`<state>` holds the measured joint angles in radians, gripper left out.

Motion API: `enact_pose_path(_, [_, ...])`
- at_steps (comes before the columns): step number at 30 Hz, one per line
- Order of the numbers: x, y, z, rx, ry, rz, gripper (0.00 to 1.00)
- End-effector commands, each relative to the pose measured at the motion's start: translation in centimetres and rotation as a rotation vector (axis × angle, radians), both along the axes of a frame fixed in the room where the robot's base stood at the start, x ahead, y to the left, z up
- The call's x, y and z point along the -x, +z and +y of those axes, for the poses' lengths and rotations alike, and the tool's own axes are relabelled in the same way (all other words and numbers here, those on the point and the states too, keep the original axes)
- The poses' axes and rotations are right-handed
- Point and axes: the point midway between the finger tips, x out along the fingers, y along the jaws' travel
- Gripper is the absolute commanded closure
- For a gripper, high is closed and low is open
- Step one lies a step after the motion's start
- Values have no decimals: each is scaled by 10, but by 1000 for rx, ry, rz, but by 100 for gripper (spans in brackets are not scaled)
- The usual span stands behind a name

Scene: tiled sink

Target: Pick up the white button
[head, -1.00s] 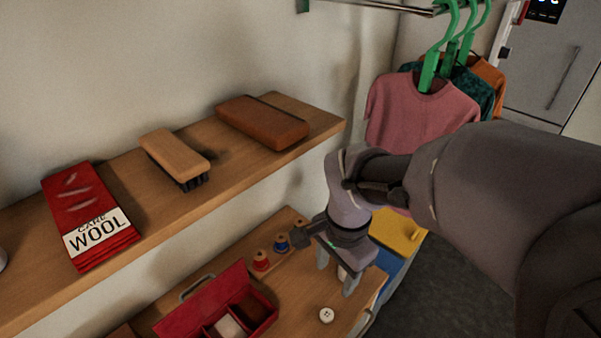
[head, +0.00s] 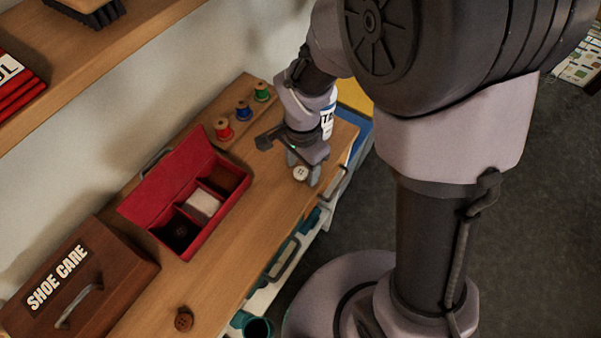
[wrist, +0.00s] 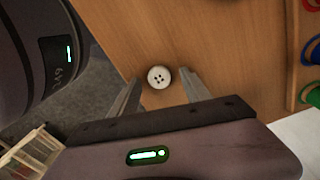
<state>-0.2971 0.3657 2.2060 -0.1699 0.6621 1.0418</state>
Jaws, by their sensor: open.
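The white button (head: 300,174) is round with several holes and lies flat on the wooden counter near its front edge. In the wrist view the white button (wrist: 159,77) shows just beyond and between the two fingertips. My gripper (head: 303,176) is open above the counter, with its fingers pointing down around the button's place. In the wrist view my gripper (wrist: 160,83) has a finger on each side, apart from the button, with nothing held. I cannot tell the exact height of the fingertips over the counter.
An open red box (head: 165,182) with compartments stands left of my gripper. Thread spools (head: 243,110) stand on a wooden holder behind. A brown shoe care box (head: 75,285) and a brown button (head: 184,319) are at the near left. The counter's front edge is close by.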

Motion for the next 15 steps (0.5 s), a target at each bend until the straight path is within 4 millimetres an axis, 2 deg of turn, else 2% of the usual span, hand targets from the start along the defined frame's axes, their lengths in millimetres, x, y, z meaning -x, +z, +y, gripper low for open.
enact_pose_path(5, [0,1,0,0,0,-1,44])
enact_pose_path(13, [0,1,0,0,1,-1,97])
enact_pose_path(15, [0,1,0,-1,1,-1,100])
